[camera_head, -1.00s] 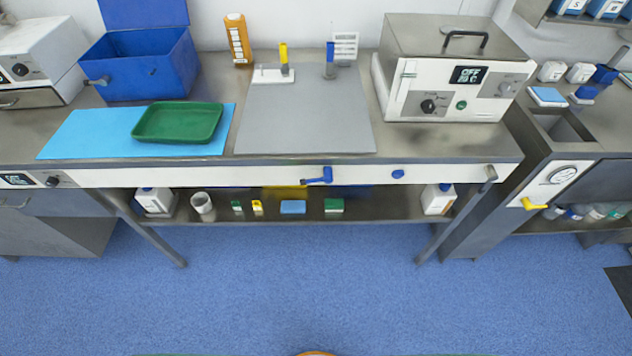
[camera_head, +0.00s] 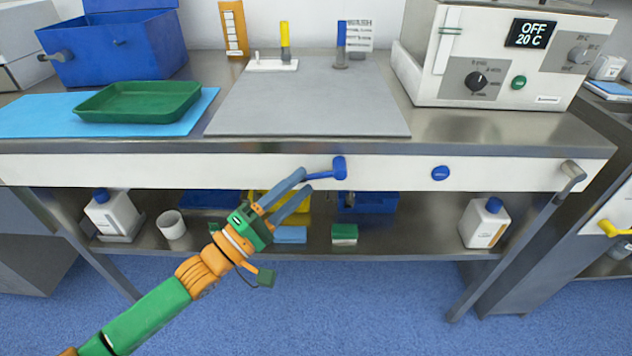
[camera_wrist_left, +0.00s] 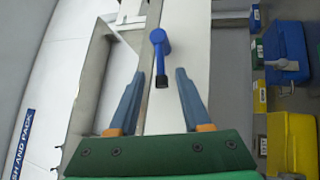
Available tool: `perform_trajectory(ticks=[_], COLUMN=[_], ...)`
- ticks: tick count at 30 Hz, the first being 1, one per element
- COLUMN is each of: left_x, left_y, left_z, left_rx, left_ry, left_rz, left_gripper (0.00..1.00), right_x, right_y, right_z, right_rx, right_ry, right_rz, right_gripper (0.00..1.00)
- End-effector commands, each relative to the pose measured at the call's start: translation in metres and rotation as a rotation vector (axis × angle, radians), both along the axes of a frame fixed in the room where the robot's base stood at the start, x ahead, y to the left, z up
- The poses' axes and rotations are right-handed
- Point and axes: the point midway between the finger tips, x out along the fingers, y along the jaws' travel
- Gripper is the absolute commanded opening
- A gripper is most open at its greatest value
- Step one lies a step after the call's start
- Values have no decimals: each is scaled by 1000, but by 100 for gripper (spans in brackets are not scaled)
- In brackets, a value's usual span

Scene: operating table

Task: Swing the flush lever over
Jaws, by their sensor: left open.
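A blue lever (camera_head: 339,168) sits on the white front rail under the tabletop. Its handle points left from the pivot, roughly level. It also shows in the left wrist view (camera_wrist_left: 159,48), with its dark end toward me. My left gripper (camera_head: 305,181) is open and comes up from the lower left. Its two blue-grey fingers reach the handle's left end. In the left wrist view the fingers (camera_wrist_left: 160,73) stand on either side of the handle's end, with gaps showing on both sides. Contact cannot be told. My right gripper is not in view.
A blue knob (camera_head: 440,173) is on the rail to the right. The lower shelf holds white bottles (camera_head: 487,222), a cup (camera_head: 172,225) and blue bins (camera_head: 368,203). A yellow lever (camera_head: 613,228) is at far right.

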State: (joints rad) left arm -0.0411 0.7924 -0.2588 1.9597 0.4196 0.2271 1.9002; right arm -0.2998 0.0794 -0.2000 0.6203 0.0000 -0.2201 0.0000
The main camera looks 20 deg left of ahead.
Motion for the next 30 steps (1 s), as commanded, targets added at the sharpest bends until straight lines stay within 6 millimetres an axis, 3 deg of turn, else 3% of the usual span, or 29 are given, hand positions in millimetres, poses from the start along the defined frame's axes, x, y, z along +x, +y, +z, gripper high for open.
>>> perform_trajectory(ticks=[7,17,23,30], left_x=[26,30,30,30], left_y=[-14,-17,-17,-17], left_z=[8,9,9,9], left_rx=[3,4,5,5], left_ry=[0,2,2,2], left_rz=[3,2,2,2], left_gripper=[48,48,0,0], right_x=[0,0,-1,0], right_y=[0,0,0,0], right_z=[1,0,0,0], right_rx=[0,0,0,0], right_ry=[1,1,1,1], right_rz=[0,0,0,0], right_gripper=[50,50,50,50])
